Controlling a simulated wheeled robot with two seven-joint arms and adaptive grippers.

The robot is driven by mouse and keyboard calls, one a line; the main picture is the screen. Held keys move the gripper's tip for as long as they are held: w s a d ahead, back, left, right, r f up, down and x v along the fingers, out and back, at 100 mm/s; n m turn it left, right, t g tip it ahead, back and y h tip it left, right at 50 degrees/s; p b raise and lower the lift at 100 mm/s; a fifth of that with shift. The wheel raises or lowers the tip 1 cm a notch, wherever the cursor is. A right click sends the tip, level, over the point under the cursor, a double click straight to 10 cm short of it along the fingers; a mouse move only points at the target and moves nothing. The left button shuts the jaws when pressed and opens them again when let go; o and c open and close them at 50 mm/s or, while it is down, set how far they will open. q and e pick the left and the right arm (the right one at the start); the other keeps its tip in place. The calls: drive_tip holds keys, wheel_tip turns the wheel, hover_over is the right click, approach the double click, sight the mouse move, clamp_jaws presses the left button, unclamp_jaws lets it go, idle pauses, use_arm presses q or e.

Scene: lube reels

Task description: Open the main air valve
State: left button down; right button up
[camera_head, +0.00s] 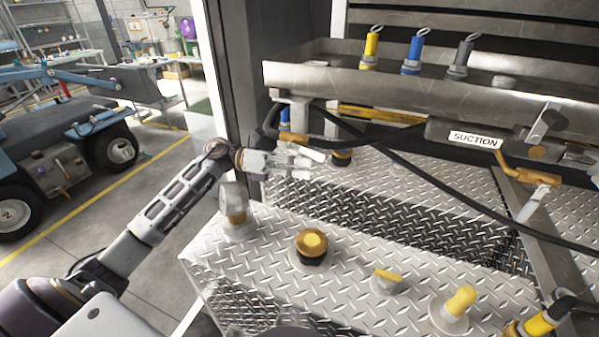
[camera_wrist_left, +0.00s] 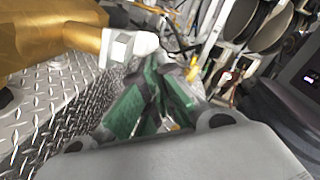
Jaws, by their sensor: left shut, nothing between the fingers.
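In the left wrist view the green-padded fingers (camera_wrist_left: 150,105) are close together. A gold valve-like body with a lever (camera_wrist_left: 85,38) and a pale tip is up and left of them there, apparently close; I cannot tell whether they touch. No label marks the main air valve, so I cannot say surely which part it is. My right gripper is not in view.
Several yellow-topped fittings, one a round knob (camera_head: 311,244), stand on the diamond-plate deck (camera_head: 345,285). A black hose (camera_head: 400,180) crosses behind. A SUCTION-labelled part (camera_head: 474,139) with an orange lever (camera_head: 527,168) is at right. A metal tray (camera_head: 350,78) overhangs the back.

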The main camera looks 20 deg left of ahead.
use_arm(q)
drive_tip(key=shift+r, duration=0.1)
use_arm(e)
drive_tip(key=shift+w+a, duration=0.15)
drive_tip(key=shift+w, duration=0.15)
use_arm(q)
drive_tip(key=shift+a, duration=0.1)
idle(0.3)
drive_tip(key=s+a, duration=0.2)
drive_tip(key=a, duration=0.9)
drive_tip(key=shift+s+a, duration=0.15)
drive_tip(key=shift+a, duration=0.1)
